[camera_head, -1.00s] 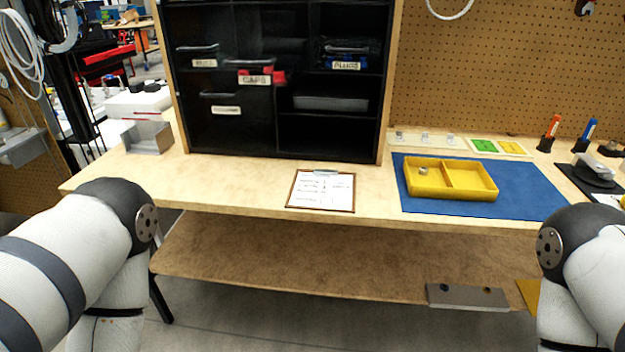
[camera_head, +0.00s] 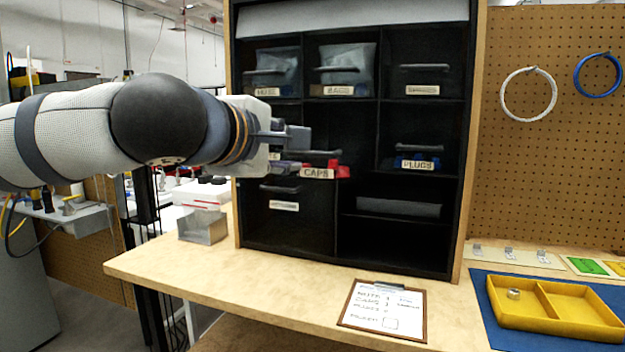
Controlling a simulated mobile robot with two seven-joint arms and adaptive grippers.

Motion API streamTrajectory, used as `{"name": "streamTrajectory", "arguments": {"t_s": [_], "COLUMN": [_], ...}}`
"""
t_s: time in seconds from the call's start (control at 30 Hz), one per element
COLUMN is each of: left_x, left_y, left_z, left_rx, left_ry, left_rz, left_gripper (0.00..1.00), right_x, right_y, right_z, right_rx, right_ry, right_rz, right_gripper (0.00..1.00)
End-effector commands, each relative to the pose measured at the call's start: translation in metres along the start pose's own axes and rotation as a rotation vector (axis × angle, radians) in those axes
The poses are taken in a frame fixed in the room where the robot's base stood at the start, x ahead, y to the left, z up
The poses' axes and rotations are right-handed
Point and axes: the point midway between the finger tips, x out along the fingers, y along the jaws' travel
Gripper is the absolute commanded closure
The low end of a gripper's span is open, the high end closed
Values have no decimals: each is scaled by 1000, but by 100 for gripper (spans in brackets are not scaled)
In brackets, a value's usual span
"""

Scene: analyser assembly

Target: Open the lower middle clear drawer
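The clear drawer labelled CAPS (camera_head: 317,173) is in the middle column of the black cabinet (camera_head: 405,256), below the upper middle drawer. Red pieces show behind its label, and its dark handle shows above the label. My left gripper (camera_head: 297,150) comes in from the left in front of the cabinet, beside the left end of this handle. Its fingers look apart, one above the other, with nothing seen held between them. Whether they touch the handle cannot be told. The gripper partly hides the drawer to the left. My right gripper is not in view.
Other labelled drawers surround it, including the PLUGS drawer (camera_head: 416,163) at right and a lower left drawer (camera_head: 284,206). A clipboard (camera_head: 384,311) and a yellow tray (camera_head: 555,315) on a blue mat lie on the wooden bench (camera_head: 270,285). The bench before the cabinet's left side is clear.

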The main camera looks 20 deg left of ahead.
Motion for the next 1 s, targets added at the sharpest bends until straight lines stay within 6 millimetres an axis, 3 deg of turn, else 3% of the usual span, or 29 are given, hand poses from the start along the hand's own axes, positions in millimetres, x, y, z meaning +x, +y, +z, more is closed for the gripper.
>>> {"name": "streamTrajectory", "arguments": {"t_s": [0.5,0.87,1.0], "left_x": [107,118,118], "left_y": [1,2,2], "left_z": [1,1,1], "left_rx": [-1,0,0], "left_ry": [-1,-2,-2], "left_rz": [1,3,3], "left_gripper": [70,70,97], "right_x": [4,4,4], "right_y": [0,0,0], "right_z": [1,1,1], "right_rx": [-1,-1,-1], "right_ry": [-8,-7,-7], "right_rz": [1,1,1], "right_gripper": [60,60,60]}}
